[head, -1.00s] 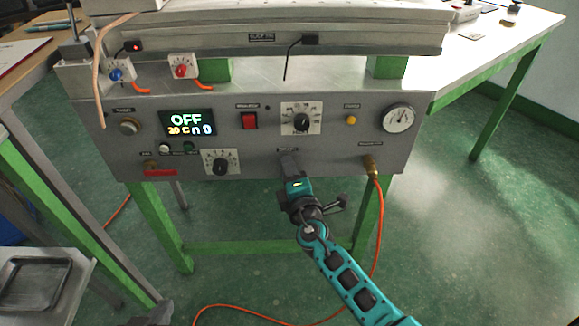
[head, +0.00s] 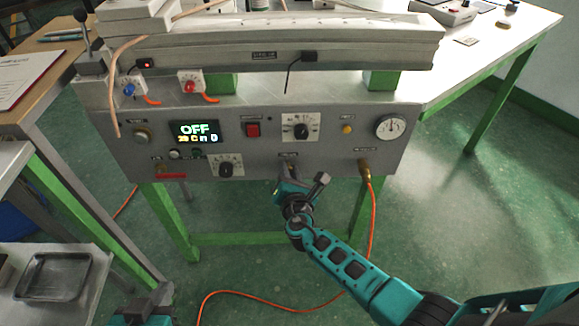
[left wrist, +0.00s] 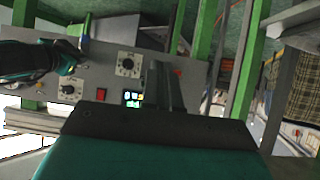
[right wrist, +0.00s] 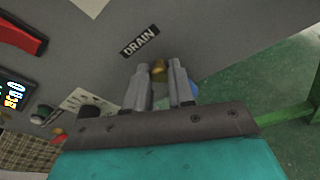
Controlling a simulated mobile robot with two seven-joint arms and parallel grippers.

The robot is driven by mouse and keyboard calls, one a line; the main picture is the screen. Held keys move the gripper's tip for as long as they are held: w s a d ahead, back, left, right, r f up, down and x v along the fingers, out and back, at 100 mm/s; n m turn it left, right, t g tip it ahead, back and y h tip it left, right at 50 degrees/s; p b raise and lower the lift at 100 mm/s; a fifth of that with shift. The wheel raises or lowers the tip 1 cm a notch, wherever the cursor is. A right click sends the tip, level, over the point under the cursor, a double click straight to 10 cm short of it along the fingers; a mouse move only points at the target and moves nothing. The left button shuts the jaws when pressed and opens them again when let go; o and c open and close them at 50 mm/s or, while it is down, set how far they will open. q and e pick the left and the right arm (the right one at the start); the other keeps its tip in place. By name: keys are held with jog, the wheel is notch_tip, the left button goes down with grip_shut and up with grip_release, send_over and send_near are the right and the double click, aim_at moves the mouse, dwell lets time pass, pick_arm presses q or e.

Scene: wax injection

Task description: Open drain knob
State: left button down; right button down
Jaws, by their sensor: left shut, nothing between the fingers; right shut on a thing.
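The drain knob (right wrist: 159,67) is a small brass piece below the DRAIN label (right wrist: 139,41) in the right wrist view. It sits between the fingertips of my right gripper (right wrist: 160,75), which is shut on it; the fingers hide part of it. In the head view my right gripper (head: 288,172) is at the lower front of the grey control panel (head: 330,155), and it hides the knob there. My left gripper (left wrist: 172,60) is shut and empty, in front of and apart from the panel in its wrist view. Only a bit of the left arm shows at the head view's bottom edge.
The panel carries a display (head: 195,131) reading OFF, a red switch (head: 252,130), dials and a gauge (head: 390,127). An orange hose (head: 372,215) hangs from a brass fitting right of my right gripper. A dark tray (head: 55,277) lies at lower left. Green floor is open at right.

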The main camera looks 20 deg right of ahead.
pick_arm(q)
jog(key=shift+s+a+r+p, duration=0.35)
jog(key=shift+a+p, duration=0.25)
jog(key=shift+p, duration=0.5)
pick_arm(e)
jog(key=n, duration=0.2)
jog(key=n+h, duration=0.1)
jog(key=n, duration=0.1)
jog(key=shift+g+h, duration=0.3)
jog(key=shift+g, duration=0.1)
jog(key=shift+n, duration=0.4)
jog(key=c, duration=1)
grip_release()
pick_arm(q)
jog(key=shift+a, duration=0.1)
